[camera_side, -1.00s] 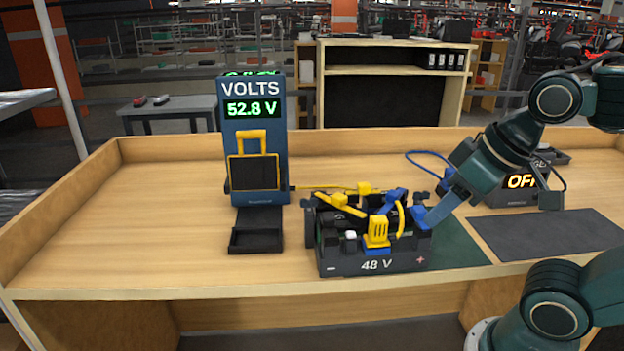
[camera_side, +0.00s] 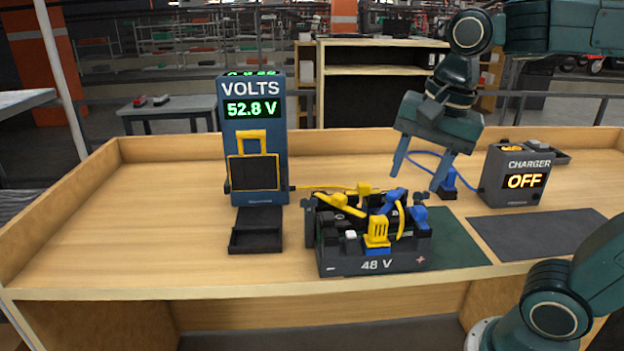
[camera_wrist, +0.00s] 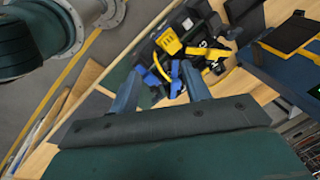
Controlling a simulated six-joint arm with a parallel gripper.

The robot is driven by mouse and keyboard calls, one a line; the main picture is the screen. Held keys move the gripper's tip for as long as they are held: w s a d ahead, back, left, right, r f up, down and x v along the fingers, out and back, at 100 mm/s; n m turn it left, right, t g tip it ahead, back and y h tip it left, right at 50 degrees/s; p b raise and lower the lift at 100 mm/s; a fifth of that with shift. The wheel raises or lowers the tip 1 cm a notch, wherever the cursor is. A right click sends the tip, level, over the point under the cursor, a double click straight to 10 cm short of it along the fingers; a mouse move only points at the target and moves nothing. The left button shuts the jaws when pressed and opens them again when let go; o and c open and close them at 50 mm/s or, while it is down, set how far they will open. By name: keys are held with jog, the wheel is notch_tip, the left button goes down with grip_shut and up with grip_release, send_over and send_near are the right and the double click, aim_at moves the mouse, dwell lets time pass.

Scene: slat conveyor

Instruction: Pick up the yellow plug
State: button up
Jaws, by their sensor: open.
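A yellow plug (camera_side: 377,231) with dark slots stands at the front of the dark 48 V battery box (camera_side: 350,262), seated above a blue piece. In the wrist view the yellow plug (camera_wrist: 168,41) lies beyond my fingertips. A second, smaller yellow connector (camera_side: 363,188) sits at the back of the box, near a yellow cable. My gripper (camera_side: 416,182) is open and empty, pointing down above the back right of the box. Its two fingers also show in the wrist view (camera_wrist: 161,75), with blue parts between and just past them.
A blue voltmeter (camera_side: 257,140) reading 52.8 V stands left of the box, with a black tray (camera_side: 256,240) before it. A charger (camera_side: 515,178) reading OFF stands at right, with a blue plug (camera_side: 449,184) beside it. The table's left side is clear.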

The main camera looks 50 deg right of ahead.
jog(key=w+m+g, duration=0.1)
jog(key=m, duration=0.3)
jog(key=w+r+m, duration=0.1)
jog(key=w+m, duration=0.1)
jog(key=m, duration=0.2)
jog(key=w+m+g, duration=0.1)
jog(key=w+m, duration=0.1)
jog(key=m, duration=0.2)
jog(key=shift+w+d+r+g, duration=0.1)
jog(key=shift+w+r+g, duration=0.2)
jog(key=shift+r, duration=0.1)
jog(key=shift+f, duration=0.15)
send_over(379, 218)
jog(key=shift+s+f, duration=0.1)
jog(key=shift+f, duration=4.1)
jog(key=shift+f, duration=2.6)
grip_shut()
